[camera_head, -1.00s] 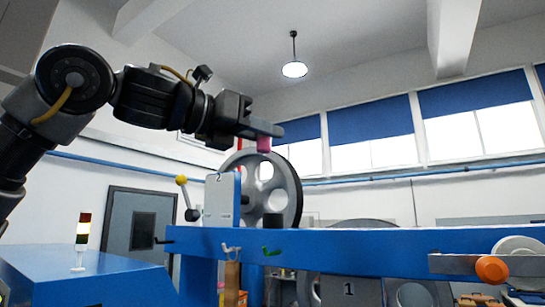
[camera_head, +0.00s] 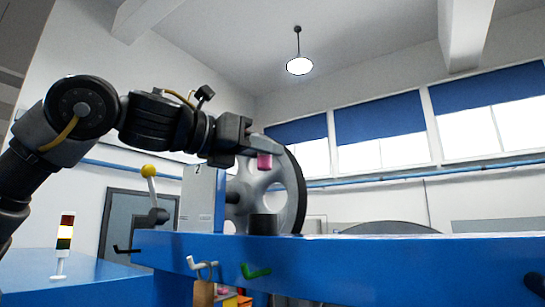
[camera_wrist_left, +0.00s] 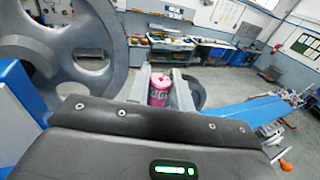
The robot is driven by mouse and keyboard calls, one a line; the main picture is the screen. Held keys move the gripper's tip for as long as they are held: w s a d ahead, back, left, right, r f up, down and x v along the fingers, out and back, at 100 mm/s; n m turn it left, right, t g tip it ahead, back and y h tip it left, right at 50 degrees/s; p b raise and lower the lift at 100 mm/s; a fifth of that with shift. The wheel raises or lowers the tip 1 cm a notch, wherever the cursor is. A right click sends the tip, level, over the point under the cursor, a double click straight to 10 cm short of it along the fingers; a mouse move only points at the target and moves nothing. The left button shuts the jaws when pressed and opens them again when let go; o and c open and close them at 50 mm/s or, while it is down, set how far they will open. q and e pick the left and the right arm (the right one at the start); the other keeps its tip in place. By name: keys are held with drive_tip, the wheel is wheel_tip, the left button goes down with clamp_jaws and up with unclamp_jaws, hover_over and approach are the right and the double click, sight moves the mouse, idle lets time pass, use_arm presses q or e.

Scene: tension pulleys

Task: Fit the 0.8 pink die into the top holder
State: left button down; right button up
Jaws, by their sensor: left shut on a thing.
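The pink die (camera_head: 264,161) is a small pink cylinder hanging below the tip of my left gripper (camera_head: 262,150), whose jaws are shut on it. In the left wrist view the die (camera_wrist_left: 158,90) shows with pale lettering on its side, upright beyond the dark gripper body. A short dark cylindrical holder (camera_head: 263,225), seemingly the top holder, stands on the blue beam (camera_head: 340,262). The die is well above it, roughly in line in the head view, with a clear gap. Depth alignment is hard to judge. My right gripper is out of view.
A large grey pulley wheel (camera_head: 290,190) stands close behind the die and holder. A grey plate (camera_head: 197,200) and a yellow-knobbed lever (camera_head: 148,171) stand left of it. Hooks and a padlock (camera_head: 204,292) hang on the beam's front. Space right of the wheel is open.

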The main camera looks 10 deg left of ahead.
sight(264, 169)
use_arm(q)
drive_tip(key=f+b, duration=0.1)
drive_tip(key=f, duration=0.3)
drive_tip(key=shift+s+d+f+b, duration=0.1)
drive_tip(key=shift+s+d+b, duration=0.1)
drive_tip(key=shift+b, duration=0.15)
drive_tip(key=shift+f+b, duration=0.3)
drive_tip(key=shift+f, duration=0.1)
drive_tip(key=shift+s+f+b, duration=0.4)
drive_tip(key=shift+f+b, duration=0.25)
drive_tip(key=shift+b, duration=0.1)
drive_tip(key=shift+w+f, duration=0.15)
